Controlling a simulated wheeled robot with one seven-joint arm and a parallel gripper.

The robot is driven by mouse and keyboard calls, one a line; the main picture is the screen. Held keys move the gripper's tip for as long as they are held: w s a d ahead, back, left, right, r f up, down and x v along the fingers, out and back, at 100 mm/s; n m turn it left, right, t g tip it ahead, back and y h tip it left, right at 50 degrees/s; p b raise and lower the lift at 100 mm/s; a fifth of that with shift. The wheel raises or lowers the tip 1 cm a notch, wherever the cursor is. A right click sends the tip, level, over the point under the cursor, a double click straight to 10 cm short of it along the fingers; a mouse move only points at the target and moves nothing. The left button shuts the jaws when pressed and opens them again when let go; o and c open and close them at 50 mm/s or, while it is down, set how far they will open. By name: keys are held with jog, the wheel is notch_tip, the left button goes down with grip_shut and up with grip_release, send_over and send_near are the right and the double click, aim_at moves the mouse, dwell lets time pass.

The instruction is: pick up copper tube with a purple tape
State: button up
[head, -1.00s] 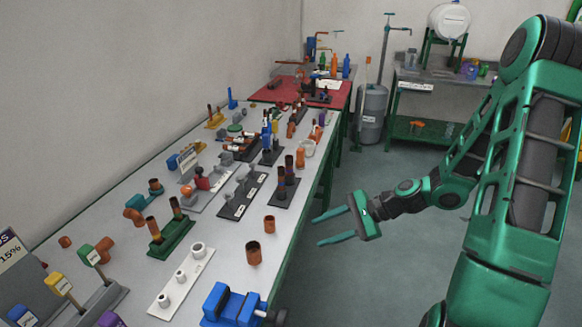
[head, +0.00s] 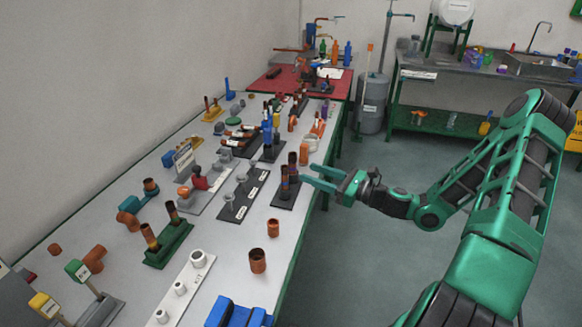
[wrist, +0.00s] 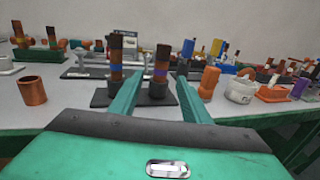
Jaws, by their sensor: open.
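A copper tube with a purple tape band (wrist: 161,73) stands upright in a dark base (head: 284,204). In the head view it is the farther tube (head: 292,162). A second copper tube with blue and orange bands (wrist: 116,58) stands beside it, nearer the camera in the head view. My gripper (head: 306,174) is open and empty at the table's right edge, level with the tubes and pointing at them. In the wrist view the purple-taped tube shows between my two fingers, beyond their tips; the left finger overlaps the base of the other tube.
An orange fitting (head: 304,153) stands just beyond the dark base. Two loose copper pieces, one short (head: 273,228) and one larger (head: 258,261), stand nearer. A black stand with grey pegs (head: 243,195) lies behind the tubes.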

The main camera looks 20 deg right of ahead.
aim_at(293, 165)
jog(key=shift+d+x, duration=0.2)
jog(key=shift+x, duration=3.9)
jog(key=shift+r, duration=0.15)
grip_shut()
